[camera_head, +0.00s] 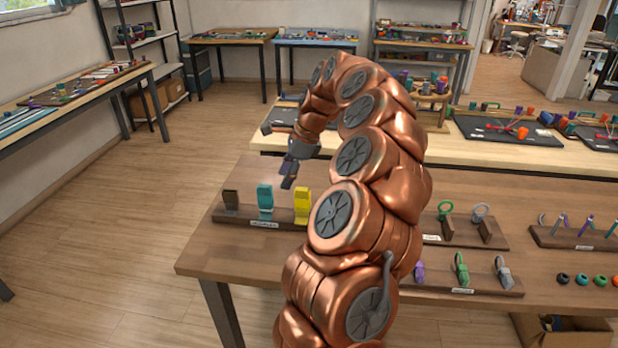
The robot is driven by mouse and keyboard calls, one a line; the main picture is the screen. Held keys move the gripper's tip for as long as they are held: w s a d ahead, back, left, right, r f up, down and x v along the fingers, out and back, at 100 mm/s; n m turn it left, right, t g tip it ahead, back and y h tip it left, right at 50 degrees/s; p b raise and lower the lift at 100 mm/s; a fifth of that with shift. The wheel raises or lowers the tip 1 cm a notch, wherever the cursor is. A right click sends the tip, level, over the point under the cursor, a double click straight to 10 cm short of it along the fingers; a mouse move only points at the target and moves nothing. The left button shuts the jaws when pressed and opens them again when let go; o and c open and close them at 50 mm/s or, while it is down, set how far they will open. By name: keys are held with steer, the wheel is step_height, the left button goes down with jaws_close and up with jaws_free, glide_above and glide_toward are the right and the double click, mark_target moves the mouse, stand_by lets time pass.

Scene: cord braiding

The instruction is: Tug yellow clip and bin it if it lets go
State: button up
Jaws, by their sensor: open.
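The yellow clip (302,203) stands upright at the right end of a small wooden rack (240,216) on the near table, close beside my arm. A teal clip (265,201) and a brown clip (231,199) stand to its left on the same rack. My gripper (285,162) is open and empty, above and slightly left of the yellow clip in the picture, apart from it. My copper arm partly hides the gripper's base and the area right of the clip. I cannot pick out a bin with certainty.
More racks with rings and clips (461,268) stand on the table right of my arm. Several small coloured pieces (581,280) lie at the far right. A cardboard box (560,330) sits under the table's right side. The table's front left is clear.

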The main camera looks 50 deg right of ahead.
mark_target(303, 189)
steer(key=d+f+m, duration=0.1)
steer(key=d, duration=0.1)
steer(key=s+d+f+m, duration=0.1)
steer(key=d, duration=0.1)
steer(key=s+d+f+m, duration=0.1)
steer(key=d, duration=0.1)
steer(key=shift+d, duration=0.2)
steer(key=shift+p+x, duration=0.85)
steer(key=shift+x, duration=3)
steer(key=shift+w+d, duration=0.1)
jaws_close()
jaws_free()
steer(key=shift+r, duration=0.15)
steer(key=shift+b+v, duration=0.9)
steer(key=shift+v, duration=2.9)
